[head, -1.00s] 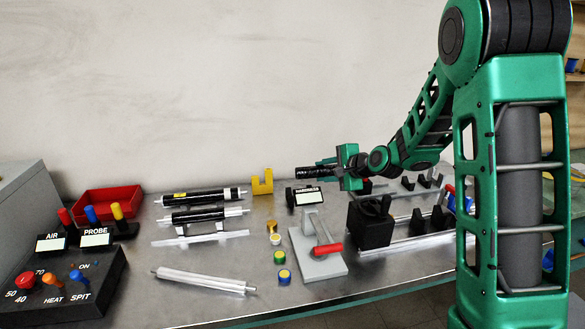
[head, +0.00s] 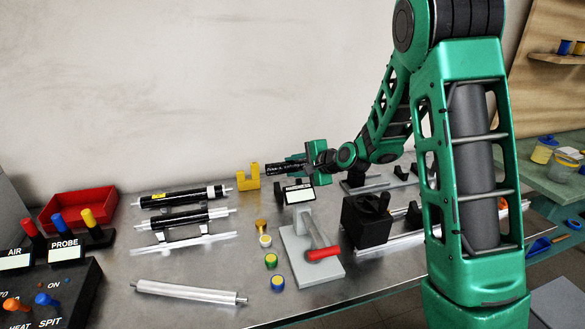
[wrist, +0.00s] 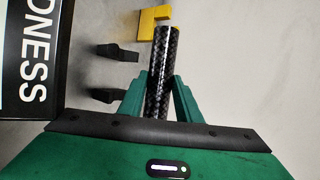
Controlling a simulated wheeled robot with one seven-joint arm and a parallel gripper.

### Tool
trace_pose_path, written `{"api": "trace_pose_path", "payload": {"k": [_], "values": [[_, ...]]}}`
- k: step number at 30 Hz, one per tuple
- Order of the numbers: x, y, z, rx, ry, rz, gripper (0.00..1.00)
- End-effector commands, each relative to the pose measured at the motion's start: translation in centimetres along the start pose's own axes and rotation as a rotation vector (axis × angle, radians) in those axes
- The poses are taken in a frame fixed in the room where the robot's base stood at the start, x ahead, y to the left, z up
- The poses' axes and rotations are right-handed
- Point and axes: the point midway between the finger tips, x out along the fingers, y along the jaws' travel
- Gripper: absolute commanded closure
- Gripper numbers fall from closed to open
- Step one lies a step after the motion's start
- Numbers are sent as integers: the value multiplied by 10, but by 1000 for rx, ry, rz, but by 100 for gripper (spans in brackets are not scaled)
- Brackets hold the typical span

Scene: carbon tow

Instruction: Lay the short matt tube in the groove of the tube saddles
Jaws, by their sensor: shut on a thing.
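My gripper (head: 302,165) is shut on a short dark tube (head: 284,168) and holds it above the back of the bench. In the wrist view the tube (wrist: 160,65) has a woven black-grey surface and lies between the green fingers (wrist: 160,95), pointing away from the palm. Two black blocks (wrist: 116,52) stand left of the tube in the wrist view, apart from it; they look like the tube saddles, but their groove cannot be made out. In the head view they are not clearly seen behind the label stand.
A yellow notched block (head: 248,180) stands just beyond the tube's tip. The HARDNESS label stand (head: 298,194) is close in front of my gripper. A grey press with a red handle (head: 324,254) and a black box (head: 366,222) stand nearer. Black tubes (head: 180,218) lie on stands at left.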

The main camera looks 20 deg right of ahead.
Motion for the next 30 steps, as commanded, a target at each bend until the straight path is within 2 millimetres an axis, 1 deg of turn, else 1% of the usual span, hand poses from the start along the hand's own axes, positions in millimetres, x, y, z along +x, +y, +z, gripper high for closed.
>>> {"api": "trace_pose_path", "payload": {"k": [5, 18, 24, 30], "values": [[-2, -1, 4, -2, 11, 0, 92], [18, 33, -6, 0, 12, 3, 92], [23, 43, -8, -1, 12, 2, 92], [24, 46, -10, 0, 14, 0, 92]]}}
